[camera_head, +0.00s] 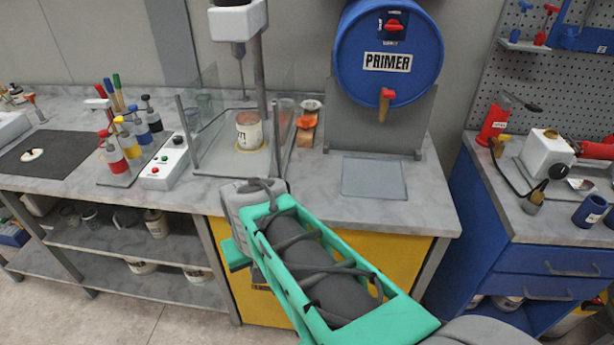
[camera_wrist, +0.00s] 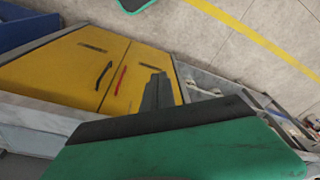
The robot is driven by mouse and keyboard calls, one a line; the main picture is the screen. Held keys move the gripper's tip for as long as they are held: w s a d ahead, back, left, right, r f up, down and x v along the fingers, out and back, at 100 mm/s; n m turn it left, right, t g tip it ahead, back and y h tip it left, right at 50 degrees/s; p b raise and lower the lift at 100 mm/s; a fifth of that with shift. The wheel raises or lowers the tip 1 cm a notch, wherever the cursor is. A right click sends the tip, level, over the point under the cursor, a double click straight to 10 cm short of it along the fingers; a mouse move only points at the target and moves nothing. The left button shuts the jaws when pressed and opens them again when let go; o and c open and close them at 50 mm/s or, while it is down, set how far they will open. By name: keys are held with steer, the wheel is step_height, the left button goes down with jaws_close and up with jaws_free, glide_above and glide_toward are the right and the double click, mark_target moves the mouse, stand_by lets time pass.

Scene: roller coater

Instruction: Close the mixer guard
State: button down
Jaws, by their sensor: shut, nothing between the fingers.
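The mixer (camera_head: 238,22) stands at the back of the grey bench, with its shaft hanging above a labelled can (camera_head: 249,131). Clear guard panels (camera_head: 205,92) and thin grey posts (camera_head: 186,130) stand around the can. The panels are faint, so I cannot tell exactly how the front one stands. My gripper's dark fingers (camera_wrist: 157,90) are together and empty in the wrist view, pointing towards the yellow cabinet (camera_wrist: 82,62). The head view hides the fingertips.
A white control box (camera_head: 164,162) and colored bottles (camera_head: 131,143) stand left of the guard. An orange-topped item (camera_head: 307,122) and the blue primer drum (camera_head: 388,50) are to its right. A flat glass plate (camera_head: 374,178) lies below the drum. The blue cabinet (camera_head: 510,255) stands further right.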

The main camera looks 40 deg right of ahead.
steer(key=s+d+r+m+t+y+p, duration=0.1)
steer(key=s+d+r+m+p, duration=0.2)
steer(key=d, duration=0.6)
steer(key=s+d+r+y+p, duration=0.1)
steer(key=d+r+p, duration=0.25)
steer(key=d, duration=0.45)
steer(key=s+d+r+m+t+y+p, duration=0.1)
steer(key=s+d+r+m+y+p, duration=0.15)
steer(key=d+p, duration=0.45)
steer(key=w+r+n+t+y+b, duration=0.1)
steer(key=w+r+n+b, duration=0.25)
steer(key=r+n, duration=0.55)
steer(key=w+a+f+b, duration=0.4)
steer(key=w+a+f, duration=0.1)
steer(key=a+f, duration=0.2)
steer(key=shift+a+b, duration=0.4)
steer(key=shift+a, duration=0.25)
steer(key=shift+a+m, duration=0.1)
steer(key=shift+m, duration=0.25)
